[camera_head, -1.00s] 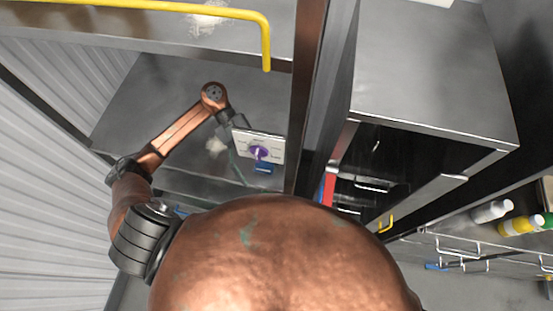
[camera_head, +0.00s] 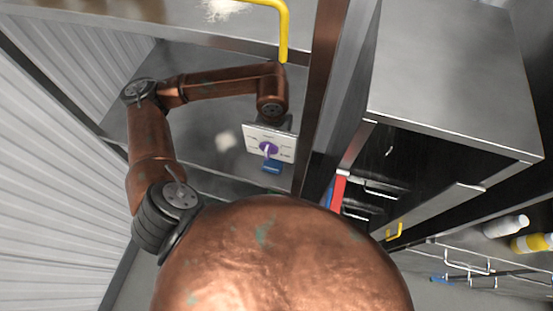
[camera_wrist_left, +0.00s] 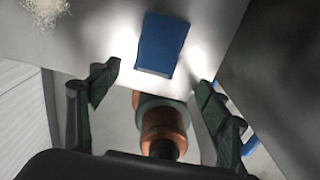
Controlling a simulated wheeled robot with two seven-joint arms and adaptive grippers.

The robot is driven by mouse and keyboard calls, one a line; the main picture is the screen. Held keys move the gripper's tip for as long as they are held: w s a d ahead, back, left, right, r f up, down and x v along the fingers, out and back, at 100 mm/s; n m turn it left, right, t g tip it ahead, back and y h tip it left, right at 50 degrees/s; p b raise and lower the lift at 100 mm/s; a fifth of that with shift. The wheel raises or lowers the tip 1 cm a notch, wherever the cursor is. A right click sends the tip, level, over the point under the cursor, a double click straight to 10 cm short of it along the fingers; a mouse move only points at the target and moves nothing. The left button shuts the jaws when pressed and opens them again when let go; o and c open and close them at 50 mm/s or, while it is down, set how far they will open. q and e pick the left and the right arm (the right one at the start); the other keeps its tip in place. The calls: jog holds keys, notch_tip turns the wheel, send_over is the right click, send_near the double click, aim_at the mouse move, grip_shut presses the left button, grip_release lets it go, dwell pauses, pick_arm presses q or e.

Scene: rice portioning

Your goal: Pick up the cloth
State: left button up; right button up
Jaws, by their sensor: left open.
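The cloth (camera_wrist_left: 162,45) is a flat blue rectangle in the left wrist view, lying on a light grey surface near its edge. My left gripper (camera_wrist_left: 155,92) is open and empty. Its two dark fingers are spread to either side below the cloth and appear apart from it. In the head view my left arm reaches to a white panel, and the gripper is mostly hidden there. A small blue piece (camera_head: 271,168) shows just below the panel; I cannot tell whether it is the same cloth. My right gripper is in neither view.
The white panel (camera_head: 262,133) has a purple dial. A yellow bar (camera_head: 284,40) hangs above it. A dark upright post (camera_head: 318,90) stands just right of the panel. White grains (camera_wrist_left: 45,10) lie at the upper left of the wrist view.

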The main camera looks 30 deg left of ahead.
aim_at(273, 161)
pick_arm(q)
jog(key=shift+w+a+f+p, duration=0.15)
jog(key=shift+f+p, duration=0.25)
jog(key=shift+f, duration=1.55)
jog(key=shift+s+a+f+p, duration=0.1)
jog(key=shift+f+p, duration=0.25)
jog(key=shift+f, duration=1.6)
jog(key=c, duration=1.1)
